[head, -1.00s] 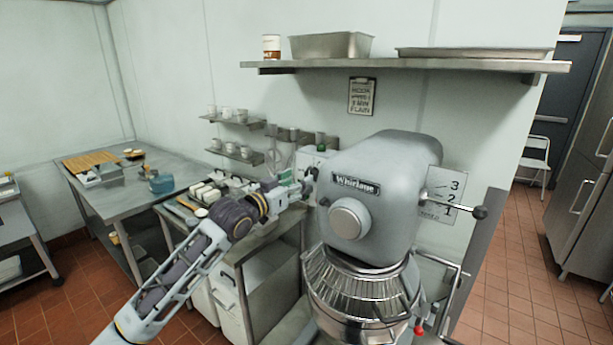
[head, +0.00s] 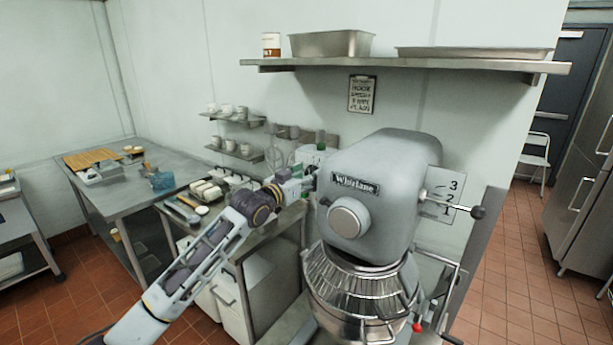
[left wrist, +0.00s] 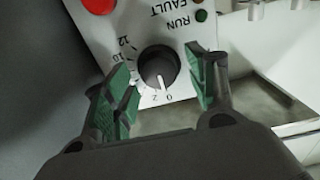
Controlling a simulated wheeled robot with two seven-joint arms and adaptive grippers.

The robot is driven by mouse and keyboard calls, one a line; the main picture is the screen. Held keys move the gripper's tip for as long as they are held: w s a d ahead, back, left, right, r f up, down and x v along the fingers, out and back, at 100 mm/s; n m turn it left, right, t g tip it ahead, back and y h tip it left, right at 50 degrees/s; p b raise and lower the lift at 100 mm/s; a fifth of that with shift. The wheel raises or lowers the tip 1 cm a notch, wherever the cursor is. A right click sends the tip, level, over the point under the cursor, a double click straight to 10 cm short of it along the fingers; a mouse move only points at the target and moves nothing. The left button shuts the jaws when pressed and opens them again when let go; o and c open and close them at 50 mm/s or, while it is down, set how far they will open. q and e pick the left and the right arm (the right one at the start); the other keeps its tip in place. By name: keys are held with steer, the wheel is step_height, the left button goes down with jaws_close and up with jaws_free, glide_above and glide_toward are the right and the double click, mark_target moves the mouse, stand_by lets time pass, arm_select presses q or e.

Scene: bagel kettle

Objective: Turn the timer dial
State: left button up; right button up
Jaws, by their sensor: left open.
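The timer dial (left wrist: 158,68) is a round dark knob with a white pointer mark on a pale panel (left wrist: 150,25), seen in the left wrist view. In the head view, my left gripper (head: 308,180) is at the left side of the grey Whirlane mixer (head: 385,190), and the dial is hidden there. My right gripper is not in view.
On the panel are a red button (left wrist: 99,4) and small lamps labelled RUN and FAULT. The mixer's caged bowl (head: 360,290) stands below its head. A wall shelf (head: 400,64) hangs above.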

arm_select(q)
steer(key=shift+c, duration=0.4)
steer(key=c, duration=0.9)
steer(key=shift+c, duration=0.2)
steer(key=shift+m, duration=0.5)
steer(key=shift+s+d+f+m+p, duration=0.1)
steer(key=shift+m+p, duration=1.3)
steer(key=shift+m, duration=1.9)
steer(key=shift+d+f+m+p, duration=0.1)
steer(key=shift+m+p, duration=1.25)
steer(key=shift+m, duration=1.95)
